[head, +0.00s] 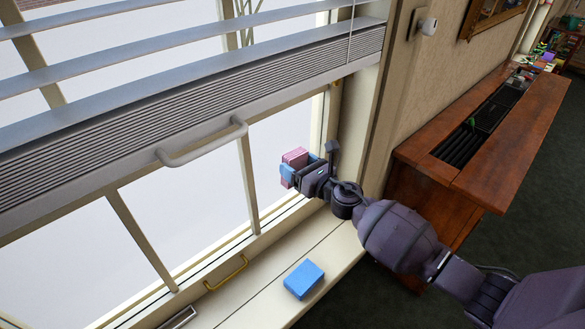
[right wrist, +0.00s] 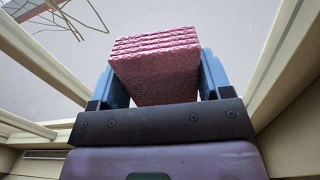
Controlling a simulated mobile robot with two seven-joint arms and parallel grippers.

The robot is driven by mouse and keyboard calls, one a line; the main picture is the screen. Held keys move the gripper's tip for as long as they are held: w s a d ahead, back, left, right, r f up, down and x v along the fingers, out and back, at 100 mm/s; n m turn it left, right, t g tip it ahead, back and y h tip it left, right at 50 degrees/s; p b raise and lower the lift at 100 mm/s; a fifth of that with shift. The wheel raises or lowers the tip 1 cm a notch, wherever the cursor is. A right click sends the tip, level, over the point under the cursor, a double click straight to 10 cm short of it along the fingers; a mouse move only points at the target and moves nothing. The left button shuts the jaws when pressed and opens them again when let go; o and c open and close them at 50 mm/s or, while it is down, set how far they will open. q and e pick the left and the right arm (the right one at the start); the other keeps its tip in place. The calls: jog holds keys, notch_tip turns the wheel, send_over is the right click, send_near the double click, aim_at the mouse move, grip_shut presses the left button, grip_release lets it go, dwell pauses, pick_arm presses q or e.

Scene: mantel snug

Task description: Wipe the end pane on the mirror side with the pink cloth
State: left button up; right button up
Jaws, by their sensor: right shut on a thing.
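The pink cloth (head: 294,157) is a thick folded block. My right gripper (head: 289,170) is shut on it, in front of the end pane (head: 281,143) at the right of the window. The cloth also shows in the right wrist view (right wrist: 155,70), between the two blue fingers, with its folded edges facing away from the gripper and the pane beyond. I cannot tell whether the cloth touches the glass. My left gripper is not in view.
A blue block (head: 304,279) lies on the window sill (head: 262,291). A yellow handle (head: 226,273) is on the lower frame. A blind with a white handle (head: 203,146) hangs above.

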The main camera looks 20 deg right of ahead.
aim_at(274, 170)
jog(key=shift+w+d+b, duration=0.15)
jog(key=shift+w+d, duration=0.05)
jog(key=shift+d, duration=0.3)
jog(key=shift+w+d+b, duration=0.15)
jog(key=shift+d, duration=0.3)
jog(key=shift+s+a+r+p, duration=0.1)
jog(key=shift+s+a+p, duration=0.1)
jog(key=shift+a, duration=0.3)
jog(key=shift+s+a+r+p, duration=0.1)
jog(key=shift+s+a+p, duration=0.1)
jog(key=shift+a, duration=0.3)
jog(key=shift+s+a+p, duration=0.15)
jog(key=shift+s+a, duration=0.05)
jog(key=shift+a, duration=0.45)
jog(key=shift+s+a+p, duration=0.2)
jog(key=shift+s+a, duration=0.05)
jog(key=shift+a, duration=0.4)
jog(key=shift+s+a+p, duration=0.15)
jog(key=shift+s+a, duration=0.05)
jog(key=shift+a, duration=0.45)
jog(key=shift+s+a+f, duration=0.2)
jog(key=shift+s+a, duration=0.15)
jog(key=shift+a, duration=0.35)
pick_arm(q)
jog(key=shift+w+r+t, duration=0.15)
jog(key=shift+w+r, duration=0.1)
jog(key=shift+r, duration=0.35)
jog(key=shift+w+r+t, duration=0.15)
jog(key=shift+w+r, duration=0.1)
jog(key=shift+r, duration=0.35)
